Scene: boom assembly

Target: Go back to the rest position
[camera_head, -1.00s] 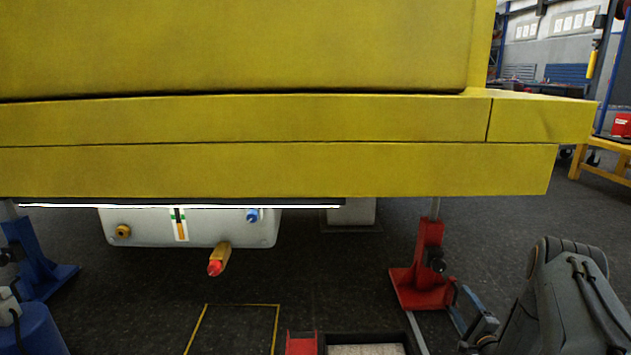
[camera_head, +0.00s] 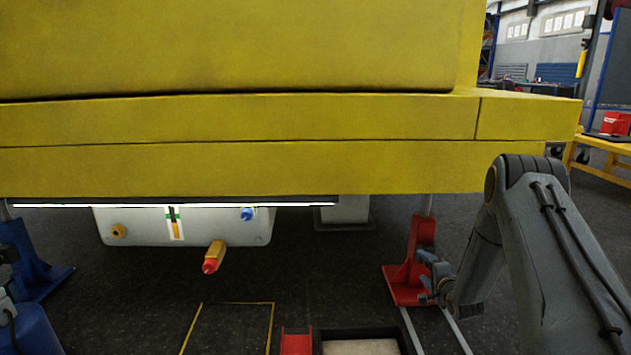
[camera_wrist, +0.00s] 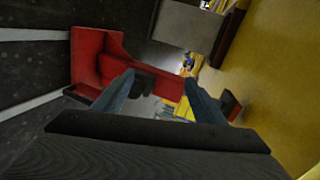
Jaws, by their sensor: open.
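My gripper (camera_head: 430,278) is at the lower right of the head view, on my grey arm, in front of the red jack stand (camera_head: 415,250). In the wrist view, the two blue-grey fingers of my gripper (camera_wrist: 158,82) stand apart with nothing held between them. The red stand (camera_wrist: 95,55) shows just beyond the fingers there. I cannot tell whether the fingers touch it.
A large yellow boom (camera_head: 240,118) spans the space above. Under it hangs a white box (camera_head: 135,226) with a red-tipped orange fitting (camera_head: 214,257). A blue stand (camera_head: 30,262) is at left. A dark-rimmed tray (camera_head: 318,340) lies at the bottom.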

